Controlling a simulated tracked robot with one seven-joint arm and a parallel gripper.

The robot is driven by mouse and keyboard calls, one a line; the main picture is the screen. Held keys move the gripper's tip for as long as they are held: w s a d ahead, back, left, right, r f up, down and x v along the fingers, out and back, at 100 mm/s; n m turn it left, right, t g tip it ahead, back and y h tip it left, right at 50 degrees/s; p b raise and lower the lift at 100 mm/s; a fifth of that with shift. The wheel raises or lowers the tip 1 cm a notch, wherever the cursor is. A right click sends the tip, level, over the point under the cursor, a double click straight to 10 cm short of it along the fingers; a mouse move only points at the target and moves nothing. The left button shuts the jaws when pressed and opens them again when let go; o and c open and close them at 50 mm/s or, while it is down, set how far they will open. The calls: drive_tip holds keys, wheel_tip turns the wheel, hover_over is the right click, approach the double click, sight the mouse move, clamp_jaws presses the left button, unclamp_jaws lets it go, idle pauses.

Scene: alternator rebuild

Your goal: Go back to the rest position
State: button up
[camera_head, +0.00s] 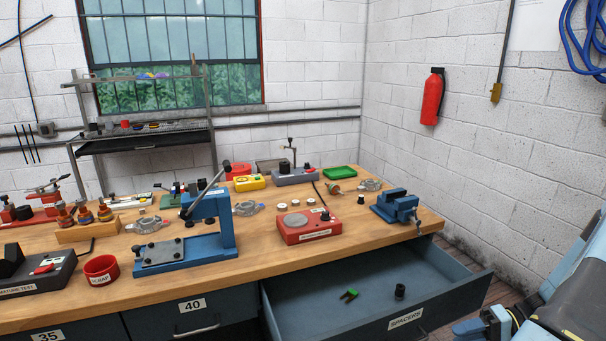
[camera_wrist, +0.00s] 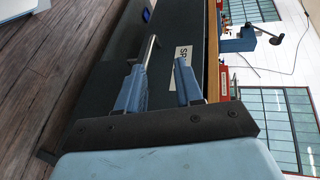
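My gripper (camera_head: 484,326) is at the bottom right in the head view, just right of the open drawer (camera_head: 478,285) labelled SPACERS. The wrist view shows its two blue fingers (camera_wrist: 160,75) apart with nothing between them. The drawer's front and its label (camera_wrist: 182,53) lie beyond the fingertips. The metal drawer handle (camera_wrist: 149,47) shows by the tip of the left finger; I cannot tell whether they touch. A green part (camera_head: 349,294) and a small black cylinder (camera_head: 400,291) lie inside the drawer.
The wooden workbench (camera_head: 270,262) carries a blue press (camera_head: 208,225), a red tester box (camera_head: 308,226), a blue vise (camera_head: 396,206) and a red scrap bin (camera_head: 101,270). The open drawer juts out in front of the bench. A fire extinguisher (camera_head: 432,98) hangs on the right wall.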

drive_tip(key=w+a+r+n+g+h, duration=0.1)
drive_tip(key=a+r+h, duration=0.4)
drive_tip(key=r, duration=0.6)
drive_tip(key=w+a+r+n+g+h, duration=0.1)
drive_tip(key=w+a+r+g+h, duration=0.1)
drive_tip(key=a+r+h, duration=0.6)
drive_tip(key=s+a+r+t, duration=0.3)
drive_tip(key=s+r, duration=0.1)
drive_tip(key=r, duration=0.5)
drive_tip(key=s+a+r+t+h, duration=0.1)
drive_tip(key=s+a+r+t, duration=0.2)
drive_tip(key=r, duration=0.6)
drive_tip(key=shift+s+m+t+h, duration=0.3)
drive_tip(key=shift+s+t, duration=0.5)
drive_tip(key=shift+s, duration=0.35)
